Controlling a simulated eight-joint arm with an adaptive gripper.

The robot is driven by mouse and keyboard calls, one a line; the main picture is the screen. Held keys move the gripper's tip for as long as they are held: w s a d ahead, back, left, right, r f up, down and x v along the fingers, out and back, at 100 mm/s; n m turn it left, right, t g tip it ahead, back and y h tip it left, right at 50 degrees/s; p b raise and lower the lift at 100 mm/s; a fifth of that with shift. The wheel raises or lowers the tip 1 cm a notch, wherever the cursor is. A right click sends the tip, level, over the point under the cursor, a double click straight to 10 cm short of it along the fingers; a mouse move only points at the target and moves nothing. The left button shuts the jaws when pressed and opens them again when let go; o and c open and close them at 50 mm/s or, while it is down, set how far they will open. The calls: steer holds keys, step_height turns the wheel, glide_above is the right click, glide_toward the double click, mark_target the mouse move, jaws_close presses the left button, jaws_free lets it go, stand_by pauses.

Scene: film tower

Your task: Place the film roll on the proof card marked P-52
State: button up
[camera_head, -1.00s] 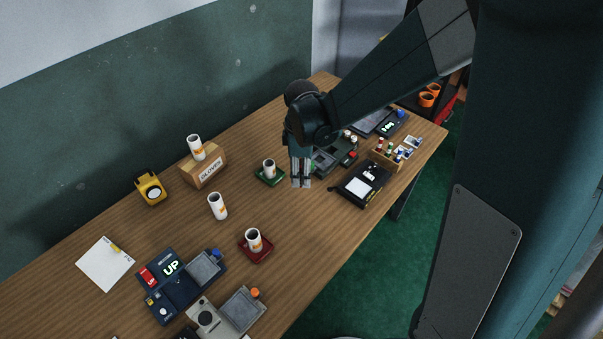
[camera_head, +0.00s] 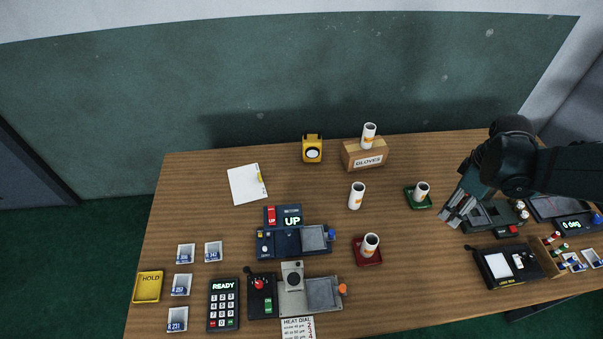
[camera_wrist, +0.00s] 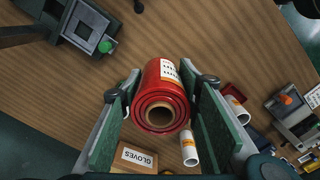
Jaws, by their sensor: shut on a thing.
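A red film roll (camera_wrist: 160,100) with a white label fills the middle of the wrist view, its round end with a brown core facing the camera. My gripper (camera_wrist: 160,112) is shut on it, one green-padded finger on each side. In the head view my gripper (camera_head: 454,215) is above the table between the green tray and a dark device; the red roll cannot be made out there. Small proof cards with blue labels (camera_head: 186,253) (camera_head: 213,252) (camera_head: 181,285) (camera_head: 177,319) lie at the table's left end. The labels are too small to tell which is P-52.
White rolls stand on the gloves box (camera_head: 366,159), the green tray (camera_head: 409,204), the red tray (camera_head: 378,260) and the bare table (camera_head: 357,196). A keypad (camera_head: 223,305), a yellow HOLD tray (camera_head: 148,288) and a dark blue "UP" device (camera_head: 292,241) are near the cards.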

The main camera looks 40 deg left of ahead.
step_height(320, 180, up, 2)
steer(key=shift+a+r, duration=0.1)
steer(key=shift+r, duration=0.15)
steer(key=s+a+n, duration=0.3)
steer(key=a+n, duration=0.1)
steer(key=a, duration=3.2)
steer(key=s+a+n+p, duration=0.1)
steer(key=s+a+n, duration=0.1)
steer(key=s+a, duration=1)
steer(key=s+a+n+p, duration=0.1)
steer(key=s+a, duration=0.6)
steer(key=a, duration=1)
steer(key=shift+s+f, duration=0.15)
steer(key=shift+f, duration=1.15)
steer(key=shift+s+f, duration=0.15)
steer(key=shift+f, duration=1.15)
steer(key=shift+f+b, duration=0.7)
steer(key=shift+f, duration=2.45)
